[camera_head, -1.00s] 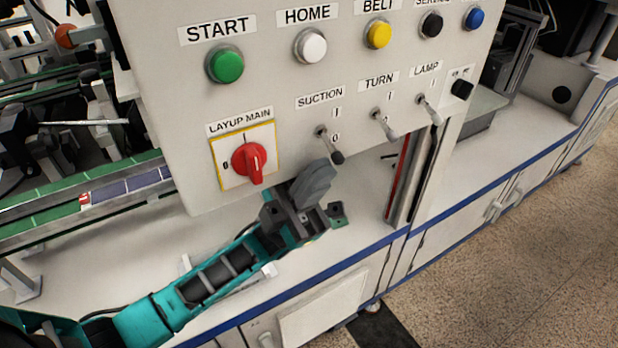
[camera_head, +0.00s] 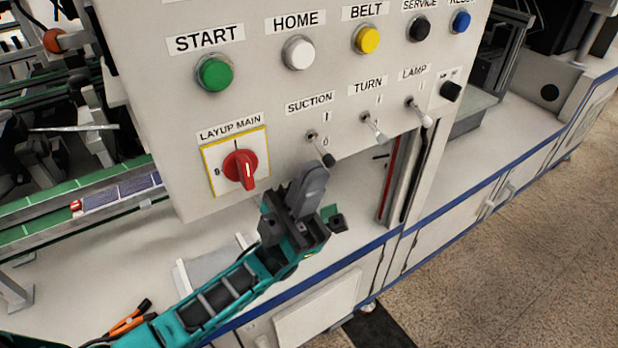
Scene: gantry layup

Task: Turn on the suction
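The SUCTION toggle switch (camera_head: 320,149) is on the pale control panel (camera_head: 290,100), under its SUCTION label (camera_head: 309,103). Its dark-tipped lever tilts down, toward the 0 mark. My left gripper (camera_head: 308,188) is just below and slightly left of the lever tip, with its grey fingers pointing up. The fingers look closed together with nothing between them. Whether a fingertip touches the lever cannot be told; a small gap seems to show. My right gripper is not in view.
TURN (camera_head: 374,130) and LAMP (camera_head: 419,113) toggles sit right of SUCTION. The red LAYUP MAIN rotary knob (camera_head: 241,168) is close on the left. START (camera_head: 214,73) and other push buttons line the top. A white worktop with a blue edge lies below.

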